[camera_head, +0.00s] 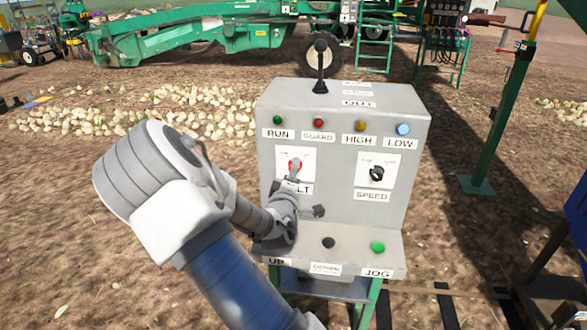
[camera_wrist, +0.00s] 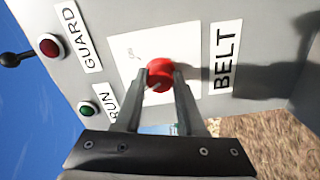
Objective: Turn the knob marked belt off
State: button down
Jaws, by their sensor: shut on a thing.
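The belt knob (camera_head: 295,165) is red and sits on a white plate on the left of the grey control box's front, above a label partly hidden by my arm. In the wrist view the red knob (camera_wrist: 161,74) stands between my two fingers, beside the label BELT (camera_wrist: 224,57). My gripper (camera_wrist: 160,80) is shut on the knob, one finger on each side. In the head view my gripper (camera_head: 293,180) reaches the knob from below, and its fingertips are small. The knob's pointer direction cannot be made out.
The grey control box (camera_head: 409,206) also carries a black speed knob (camera_head: 377,174) at right, a lever (camera_head: 320,66) on top, several lamps, and a green jog button (camera_head: 378,247) on the lower ledge. A green post (camera_head: 507,110) stands to the right. Onions lie on the soil behind.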

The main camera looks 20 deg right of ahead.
jog(key=shift+n+p, duration=0.35)
jog(key=shift+n, duration=1.05)
jog(key=c, duration=0.5)
grip_release()
jog(key=p+v, duration=0.8)
jog(key=v, duration=0.9)
jog(key=shift+a, duration=0.2)
